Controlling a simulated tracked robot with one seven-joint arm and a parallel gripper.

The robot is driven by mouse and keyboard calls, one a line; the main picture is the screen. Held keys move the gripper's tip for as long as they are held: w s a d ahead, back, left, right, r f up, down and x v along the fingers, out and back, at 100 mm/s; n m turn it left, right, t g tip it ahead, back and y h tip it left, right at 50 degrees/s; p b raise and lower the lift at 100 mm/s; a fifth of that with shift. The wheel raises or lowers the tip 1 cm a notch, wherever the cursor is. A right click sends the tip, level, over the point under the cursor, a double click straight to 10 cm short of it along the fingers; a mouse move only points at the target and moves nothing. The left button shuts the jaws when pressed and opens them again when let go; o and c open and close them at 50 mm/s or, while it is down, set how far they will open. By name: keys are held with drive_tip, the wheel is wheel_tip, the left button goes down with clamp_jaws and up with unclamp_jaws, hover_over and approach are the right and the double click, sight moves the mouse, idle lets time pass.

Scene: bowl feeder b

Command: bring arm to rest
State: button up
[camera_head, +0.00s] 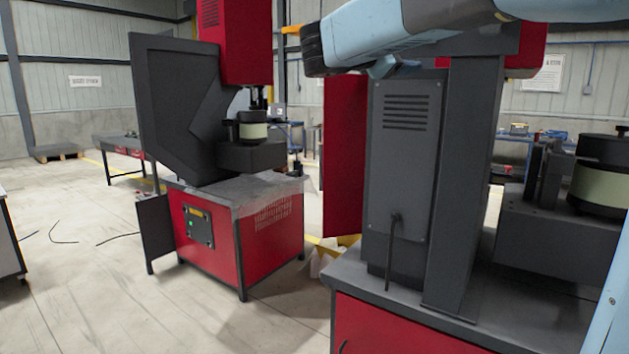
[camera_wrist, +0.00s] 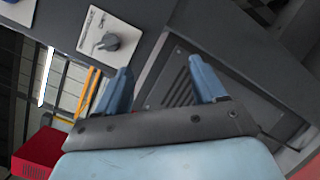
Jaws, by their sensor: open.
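My light-blue arm (camera_head: 360,38) reaches across the top right of the head view, in front of the near machine's upper part. In the wrist view, my gripper (camera_wrist: 158,70) has two blue fingers standing well apart, with nothing between them. Behind the fingers are dark grey machine surfaces and a slatted vent panel (camera_wrist: 180,95). I cannot tell how far the fingertips are from these surfaces. I cannot clearly make out the fingers in the head view.
A red and dark grey machine (camera_head: 405,180) stands close at the right, with a bowl feeder (camera_head: 598,182) beside it. A second such machine (camera_head: 240,235) stands left of it. A grey table (camera_head: 112,145) is further back. The floor (camera_head: 90,280) at the left is mostly clear.

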drive_tip(key=s+d+f+m+g+y, duration=0.2)
drive_tip(key=s+d+f+m+y, duration=0.15)
drive_tip(key=s+f, duration=0.35)
drive_tip(key=s+d+f+m+g+y, duration=0.25)
drive_tip(key=s+d+f, duration=0.3)
drive_tip(key=f, duration=0.45)
drive_tip(key=s+a+f+m+y, duration=0.2)
drive_tip(key=s+f+m+y, duration=0.2)
drive_tip(key=s+f, duration=0.3)
drive_tip(key=s+a+f+m+g+y, duration=0.1)
drive_tip(key=s+a+f+m+y, duration=0.1)
drive_tip(key=s+f+m+y, duration=0.3)
wheel_tip(320, 180, down, 5)
drive_tip(key=s, duration=0.2)
drive_tip(key=shift+s+a+r, duration=0.2)
drive_tip(key=shift+s+a, duration=0.15)
drive_tip(key=shift+c, duration=0.3)
